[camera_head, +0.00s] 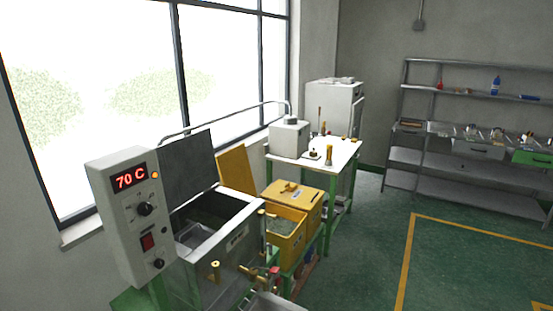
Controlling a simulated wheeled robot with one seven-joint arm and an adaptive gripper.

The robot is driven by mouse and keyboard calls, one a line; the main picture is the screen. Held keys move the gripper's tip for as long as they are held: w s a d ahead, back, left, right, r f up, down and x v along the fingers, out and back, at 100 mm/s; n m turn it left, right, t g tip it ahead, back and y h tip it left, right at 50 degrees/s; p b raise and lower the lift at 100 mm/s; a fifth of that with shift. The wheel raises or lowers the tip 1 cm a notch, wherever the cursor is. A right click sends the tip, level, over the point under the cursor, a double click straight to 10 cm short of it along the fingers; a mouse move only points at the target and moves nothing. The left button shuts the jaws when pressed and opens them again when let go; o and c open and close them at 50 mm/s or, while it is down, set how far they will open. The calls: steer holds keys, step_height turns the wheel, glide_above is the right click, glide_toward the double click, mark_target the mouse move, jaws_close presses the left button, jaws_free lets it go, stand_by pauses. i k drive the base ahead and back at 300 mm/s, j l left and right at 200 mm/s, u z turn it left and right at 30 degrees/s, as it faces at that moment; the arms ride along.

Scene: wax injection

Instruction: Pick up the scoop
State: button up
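I cannot make out a scoop for certain. Several small metal items (496,134) lie on the middle level of the shelf rack at the right, too small to identify. A pale metal shape (194,235) shows inside the open metal tank (238,237) at the front left; I cannot tell if it is a scoop or a pan. A yellow bin (288,247) with greyish contents stands right of the tank. My gripper is not in this view.
Behind are a yellow box (291,200) and a white-topped table (340,158). The green floor (370,245) before the shelf rack (420,170) is clear.

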mark_target(288, 188)
steer(key=i+l, duration=0.35)
steer(key=l, duration=0.15)
steer(key=i+l, duration=0.75)
steer(key=l, duration=0.2)
steer(key=i+l+u, duration=0.1)
steer(key=i+l, duration=0.25)
steer(key=l, duration=0.15)
steer(key=i+l, duration=0.15)
steer(key=i, duration=0.35)
steer(key=i+l, duration=0.15)
steer(key=i, duration=0.4)
steer(key=i+l+u, duration=0.1)
steer(key=i, duration=0.4)
steer(key=i+l, duration=0.3)
steer(key=i, duration=0.25)
steer(key=i+j, duration=0.25)
steer(key=i, duration=0.25)
steer(key=i+j, duration=0.25)
steer(key=i, duration=0.2)
